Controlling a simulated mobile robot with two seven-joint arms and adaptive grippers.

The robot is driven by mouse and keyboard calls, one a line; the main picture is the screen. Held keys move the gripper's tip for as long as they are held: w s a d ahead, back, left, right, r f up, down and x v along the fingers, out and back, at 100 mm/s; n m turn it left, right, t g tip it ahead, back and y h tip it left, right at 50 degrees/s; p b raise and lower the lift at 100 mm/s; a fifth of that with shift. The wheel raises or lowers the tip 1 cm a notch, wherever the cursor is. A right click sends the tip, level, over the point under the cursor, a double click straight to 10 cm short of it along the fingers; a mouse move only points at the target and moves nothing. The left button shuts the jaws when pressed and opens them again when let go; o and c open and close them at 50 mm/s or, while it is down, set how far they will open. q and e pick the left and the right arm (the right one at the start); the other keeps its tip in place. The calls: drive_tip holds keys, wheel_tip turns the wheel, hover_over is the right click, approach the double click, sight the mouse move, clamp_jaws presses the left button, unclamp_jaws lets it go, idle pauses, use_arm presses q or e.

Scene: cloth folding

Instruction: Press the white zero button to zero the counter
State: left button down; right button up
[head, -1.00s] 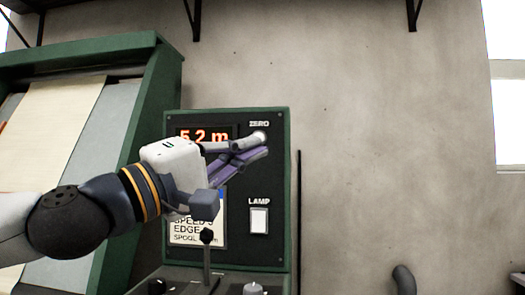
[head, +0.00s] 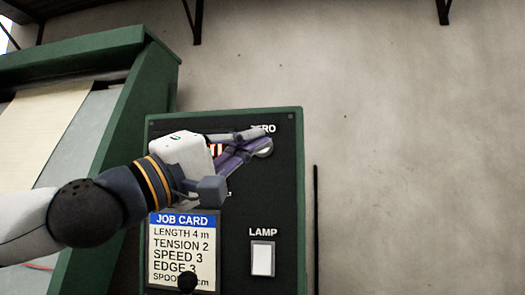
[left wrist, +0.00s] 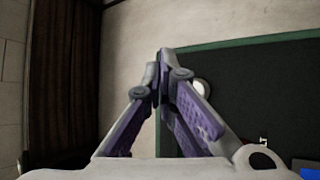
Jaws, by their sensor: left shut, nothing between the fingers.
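The white round zero button (head: 265,151) is at the upper right of the dark control panel (head: 225,255), under the "ZERO" label. My left gripper (head: 264,138) is shut and empty, its fingertips overlapping the button's upper part in the head view. In the left wrist view the closed fingertips (left wrist: 168,56) show just left of the white button (left wrist: 203,86), partly covered by a finger. I cannot tell whether they touch it. The counter display (head: 216,150) is mostly hidden behind my gripper; only a sliver of red shows.
A white lamp switch (head: 262,259) sits lower on the panel. A green-framed machine (head: 150,80) stands to the left. Bare wall is to the right.

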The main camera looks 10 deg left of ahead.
use_arm(q)
drive_tip(key=w+b, duration=0.2)
drive_tip(key=w, duration=0.5)
use_arm(e)
drive_tip(key=s+f, duration=0.2)
drive_tip(key=shift+s+f+g, duration=0.1)
drive_tip(key=shift+f+g, duration=0.2)
drive_tip(key=shift+g, duration=0.1)
use_arm(q)
drive_tip(key=shift+f, duration=0.1)
idle(0.6)
drive_tip(key=shift+w, duration=0.4)
use_arm(e)
drive_tip(key=shift+s+f, duration=0.15)
